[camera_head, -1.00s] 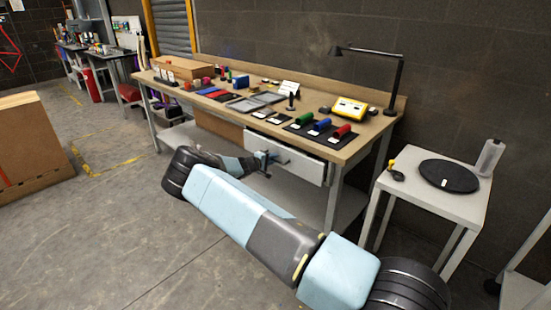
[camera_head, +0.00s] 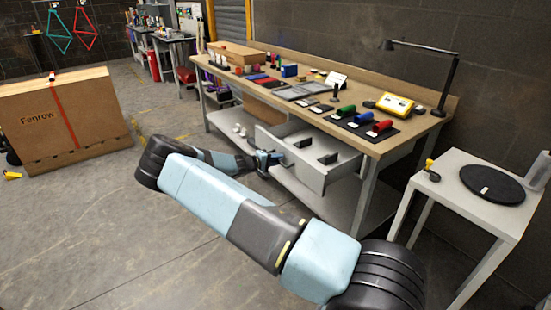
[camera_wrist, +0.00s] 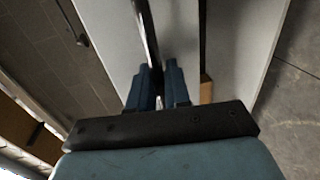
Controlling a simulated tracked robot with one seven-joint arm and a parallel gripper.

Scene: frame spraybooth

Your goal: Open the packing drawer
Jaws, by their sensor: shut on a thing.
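The packing drawer (camera_head: 312,168) is a white drawer under the wooden workbench (camera_head: 375,146). It stands pulled out from the bench, and dark items (camera_head: 328,159) show inside it. My gripper (camera_head: 268,160) is at the drawer's front face in the head view. In the wrist view my gripper (camera_wrist: 159,88) has its two blue fingers close together on a dark bar, the drawer handle (camera_wrist: 148,35), which runs along the pale drawer front (camera_wrist: 232,50). The exact grip on the handle is partly hidden by the fingers.
Colored rolls, trays and a yellow device (camera_head: 395,103) lie on the bench top. A lower shelf (camera_head: 325,205) lies under the drawer. A small white table (camera_head: 462,200) with a black disc stands at right. A large cardboard box (camera_head: 62,120) stands at left, with open floor between.

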